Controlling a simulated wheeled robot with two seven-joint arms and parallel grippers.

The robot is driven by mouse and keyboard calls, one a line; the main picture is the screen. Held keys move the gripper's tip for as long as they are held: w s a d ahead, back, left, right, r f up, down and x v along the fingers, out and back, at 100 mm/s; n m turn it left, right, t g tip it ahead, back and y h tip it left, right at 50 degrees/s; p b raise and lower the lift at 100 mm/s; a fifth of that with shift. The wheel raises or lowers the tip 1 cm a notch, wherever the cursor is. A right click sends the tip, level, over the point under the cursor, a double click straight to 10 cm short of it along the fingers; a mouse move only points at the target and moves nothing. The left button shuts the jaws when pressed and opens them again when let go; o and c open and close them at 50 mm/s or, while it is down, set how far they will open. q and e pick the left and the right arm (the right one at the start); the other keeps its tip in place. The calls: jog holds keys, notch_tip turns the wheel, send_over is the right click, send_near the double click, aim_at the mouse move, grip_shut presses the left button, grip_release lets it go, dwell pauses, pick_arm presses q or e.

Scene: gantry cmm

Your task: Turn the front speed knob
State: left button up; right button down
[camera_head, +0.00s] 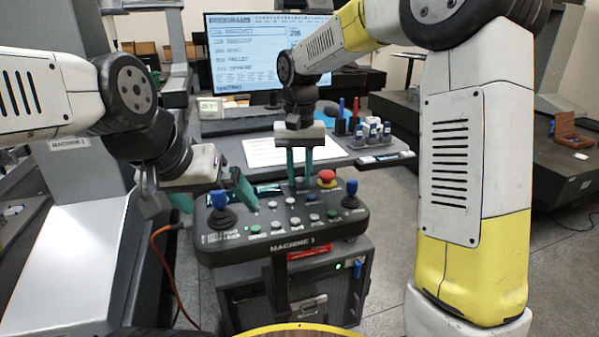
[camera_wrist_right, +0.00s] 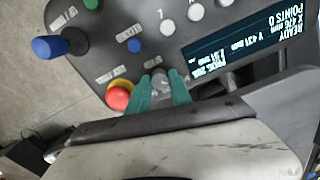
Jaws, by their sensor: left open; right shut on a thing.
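The fingers hide most of the knob. I cannot read which knob it is. My left gripper (camera_head: 212,197) is open, its fingers on either side of the left joystick's area (camera_head: 219,200).
A lit display (camera_wrist_right: 240,40) sits on the panel near the knob. The right joystick (camera_head: 351,188) stands at the panel's right end. Behind are a desk with a paper sheet (camera_head: 285,152), a pen holder and a monitor (camera_head: 240,55). An orange cable (camera_head: 165,260) hangs at the left.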

aim_at(299, 179)
jog(key=shift+n, duration=0.3)
jog(key=shift+r, duration=0.1)
jog(key=c, duration=1.2)
grip_release()
jog(key=shift+o, duration=0.2)
notch_tip(299, 179, up, 7)
jog(key=shift+f, duration=0.15)
jog(key=shift+r, duration=0.5)
